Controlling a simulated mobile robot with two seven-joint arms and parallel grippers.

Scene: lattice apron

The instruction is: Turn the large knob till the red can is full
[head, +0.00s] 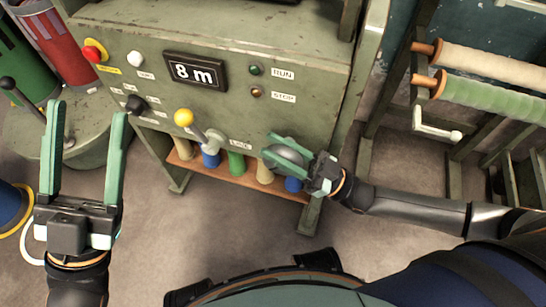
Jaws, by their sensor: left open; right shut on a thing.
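The large knob (287,155) is a grey round knob on the lower right of the green machine's front panel. My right gripper (272,152) has its green fingers on either side of it and is shut on it, hiding part of it. The red can (66,48) is a tall red cylinder at the upper left, cut by the picture's top edge. I cannot see how full it is. My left gripper (88,112) is open and empty, left of the panel, apart from the knob.
Nearby are a red button (95,51), a black knob (135,103) and a yellow-tipped lever (184,118). Coloured spools stand on a low shelf (220,168). A rack holds a green roll (490,97) at right.

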